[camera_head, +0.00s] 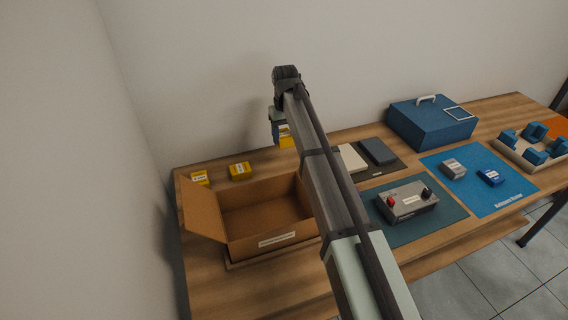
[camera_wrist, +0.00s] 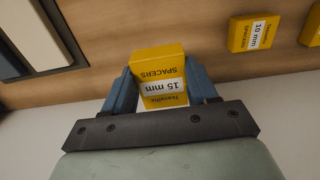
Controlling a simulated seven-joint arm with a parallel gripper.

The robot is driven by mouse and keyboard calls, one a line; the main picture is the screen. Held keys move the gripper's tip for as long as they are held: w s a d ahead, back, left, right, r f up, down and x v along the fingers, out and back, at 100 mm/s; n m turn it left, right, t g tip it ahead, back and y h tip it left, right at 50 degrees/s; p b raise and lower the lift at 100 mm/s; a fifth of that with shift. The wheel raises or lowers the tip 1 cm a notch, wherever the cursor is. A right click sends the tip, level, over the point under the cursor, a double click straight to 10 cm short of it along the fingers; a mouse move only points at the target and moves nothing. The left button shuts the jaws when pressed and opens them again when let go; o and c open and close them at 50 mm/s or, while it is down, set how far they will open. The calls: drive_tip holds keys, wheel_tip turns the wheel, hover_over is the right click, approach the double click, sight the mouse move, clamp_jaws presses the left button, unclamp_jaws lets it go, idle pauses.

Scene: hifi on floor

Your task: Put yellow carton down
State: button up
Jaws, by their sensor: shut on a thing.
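The yellow carton (camera_wrist: 160,72) carries a white label reading "15 mm" and the word "SPACERS". It sits between the two blue fingers of my gripper (camera_wrist: 161,88), which is shut on it. In the head view the carton (camera_head: 286,138) shows at the end of my arm, at the back of the wooden table. My gripper (camera_head: 279,128) is partly hidden there by my arm. The carton appears held above the table, behind the right end of the open cardboard box; the exact height is hard to tell.
Two other yellow cartons, one (camera_head: 240,171) and another (camera_head: 200,178), stand behind the open cardboard box (camera_head: 235,242). A dark tray (camera_head: 392,168) with a white and a dark block lies to the right. A blue case (camera_head: 432,124) stands farther right. Bare wood (camera_head: 272,164) shows between the cartons and my gripper.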

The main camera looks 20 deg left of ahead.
sight(285, 165)
drive_tip(key=shift+f, duration=4.95)
drive_tip(key=shift+f, duration=0.1)
drive_tip(key=o, duration=1.1)
drive_tip(key=shift+c, duration=0.2)
wheel_tip(285, 165, up, 12)
drive_tip(key=shift+r, duration=0.1)
drive_tip(key=o, duration=0.3)
